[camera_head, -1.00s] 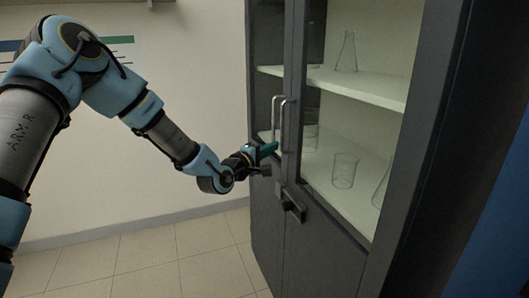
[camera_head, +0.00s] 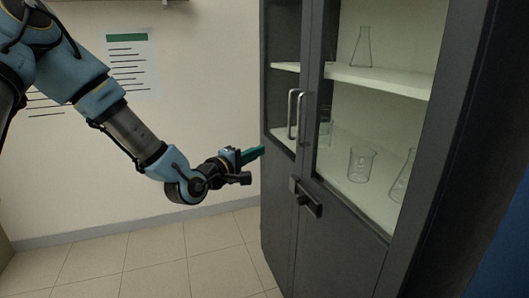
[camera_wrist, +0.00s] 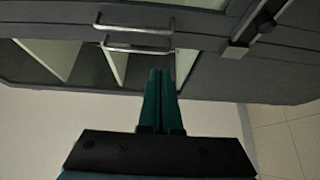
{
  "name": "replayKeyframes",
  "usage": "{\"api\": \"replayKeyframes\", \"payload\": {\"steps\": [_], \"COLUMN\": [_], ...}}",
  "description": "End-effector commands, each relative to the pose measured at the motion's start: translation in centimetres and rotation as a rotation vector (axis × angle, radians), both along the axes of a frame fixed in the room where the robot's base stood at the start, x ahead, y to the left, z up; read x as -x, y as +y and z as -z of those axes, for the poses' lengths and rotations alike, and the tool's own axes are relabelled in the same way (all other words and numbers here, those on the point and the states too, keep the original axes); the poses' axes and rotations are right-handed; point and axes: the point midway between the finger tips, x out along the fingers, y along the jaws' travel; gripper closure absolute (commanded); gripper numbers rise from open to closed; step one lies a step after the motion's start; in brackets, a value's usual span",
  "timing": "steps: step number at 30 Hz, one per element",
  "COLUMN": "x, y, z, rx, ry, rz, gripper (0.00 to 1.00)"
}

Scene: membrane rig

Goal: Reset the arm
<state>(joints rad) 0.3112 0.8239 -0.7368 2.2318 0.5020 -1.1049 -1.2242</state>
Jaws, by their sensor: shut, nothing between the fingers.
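My gripper (camera_head: 255,154) has green fingers and is shut with nothing between them. In the head view it is just left of the dark grey cabinet (camera_head: 276,200), pointing at its left edge. In the wrist view my gripper (camera_wrist: 159,72) shows its two fingers pressed together, pointing at the cabinet front and its metal handles (camera_wrist: 136,39). The fingers look apart from the handles. The cabinet's two doors look closed, with the paired handles (camera_head: 294,114) side by side.
A dark latch (camera_head: 306,197) sticks out below the handles. Glassware, including a beaker (camera_head: 361,164) and a flask (camera_head: 361,47), stands on the shelves inside. A notice (camera_head: 133,65) hangs on the pale wall. The tiled floor (camera_head: 150,262) left of the cabinet is clear.

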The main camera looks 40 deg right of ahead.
Motion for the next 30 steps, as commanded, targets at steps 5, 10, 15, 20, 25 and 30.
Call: {"api": "replayKeyframes", "payload": {"steps": [5, 10, 15, 20, 25, 30], "x": [0.2, 0.0, -2.8, -8.0, -11.3, -10.7], "y": [0.7, 0.8, 3.9, 12.5, 24.3, 36.7], "z": [0.0, 0.1, 2.8, 6.8, 8.8, 8.6], "rx": [0.000, -0.009, -0.213, -0.606, -1.007, -1.332], "ry": [0.001, -0.006, -0.129, -0.304, -0.375, -0.318], "rz": [0.000, -0.002, -0.044, -0.105, -0.126, -0.087], "gripper": [1.00, 1.00, 1.00, 1.00, 1.00, 1.00]}}
